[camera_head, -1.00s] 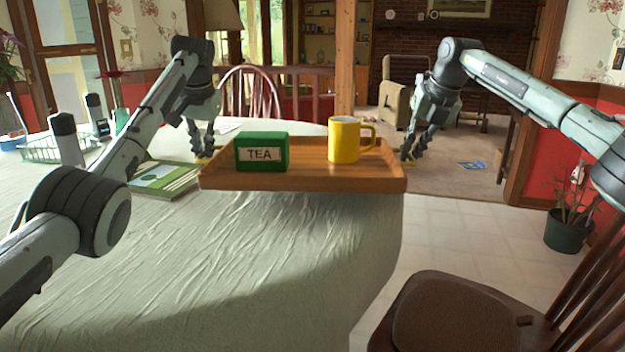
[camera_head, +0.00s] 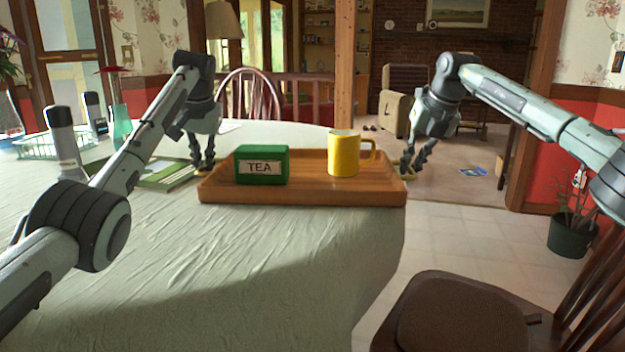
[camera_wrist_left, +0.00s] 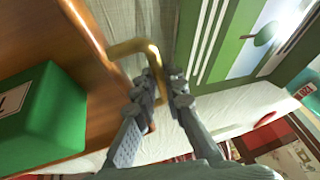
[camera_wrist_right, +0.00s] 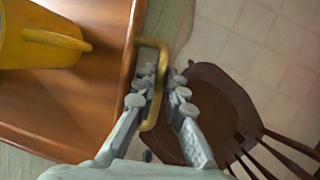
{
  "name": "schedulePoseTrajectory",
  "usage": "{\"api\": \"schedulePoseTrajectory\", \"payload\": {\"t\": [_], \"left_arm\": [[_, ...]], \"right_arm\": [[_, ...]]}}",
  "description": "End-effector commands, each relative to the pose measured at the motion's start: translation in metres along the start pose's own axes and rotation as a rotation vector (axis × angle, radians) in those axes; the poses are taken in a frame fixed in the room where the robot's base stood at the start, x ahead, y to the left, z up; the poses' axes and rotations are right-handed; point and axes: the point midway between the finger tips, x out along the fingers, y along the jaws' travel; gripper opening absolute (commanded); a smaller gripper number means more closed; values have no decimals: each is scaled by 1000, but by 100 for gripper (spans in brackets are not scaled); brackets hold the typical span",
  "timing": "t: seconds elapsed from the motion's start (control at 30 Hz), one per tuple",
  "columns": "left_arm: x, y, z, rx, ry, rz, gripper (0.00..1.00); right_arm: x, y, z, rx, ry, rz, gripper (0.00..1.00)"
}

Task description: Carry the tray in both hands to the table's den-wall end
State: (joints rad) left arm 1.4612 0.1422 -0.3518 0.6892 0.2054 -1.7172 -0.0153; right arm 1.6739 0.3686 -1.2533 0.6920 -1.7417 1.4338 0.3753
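The wooden tray (camera_head: 305,190) is level in front of me over the right part of the table. A green TEA box (camera_head: 262,166) stands on its left half and a yellow mug (camera_head: 343,155) on its right half, both upright. My left gripper (camera_head: 203,165) is shut on the tray's left brass handle (camera_wrist_left: 140,46). My right gripper (camera_head: 413,168) is shut on the right brass handle (camera_wrist_right: 152,42). The box also shows in the left wrist view (camera_wrist_left: 45,115), the mug in the right wrist view (camera_wrist_right: 35,38). I cannot tell whether the tray's underside touches the cloth.
The table (camera_head: 200,260) has a pale cloth, mostly bare in front. A green book (camera_head: 160,176) lies just left of the tray. Bottles (camera_head: 63,142), a wire rack (camera_head: 40,146) and a vase (camera_head: 121,125) stand further left. A brown chair (camera_head: 465,312) stands at the front right.

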Motion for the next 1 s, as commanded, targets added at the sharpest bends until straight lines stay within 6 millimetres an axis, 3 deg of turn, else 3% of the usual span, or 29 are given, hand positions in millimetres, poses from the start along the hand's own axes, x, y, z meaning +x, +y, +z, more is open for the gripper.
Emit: {"api": "schedulePoseTrajectory", "payload": {"t": [0.17,0.57,1.0], "left_arm": [[-1,-1,0,-1,-1,-1,31],[-11,0,-1,0,1,1,31],[-97,-1,-1,-1,3,-1,31]], "right_arm": [[-1,-1,1,1,0,-2,31],[-1,0,0,0,0,-1,31],[-1,0,0,0,0,0,31]]}}
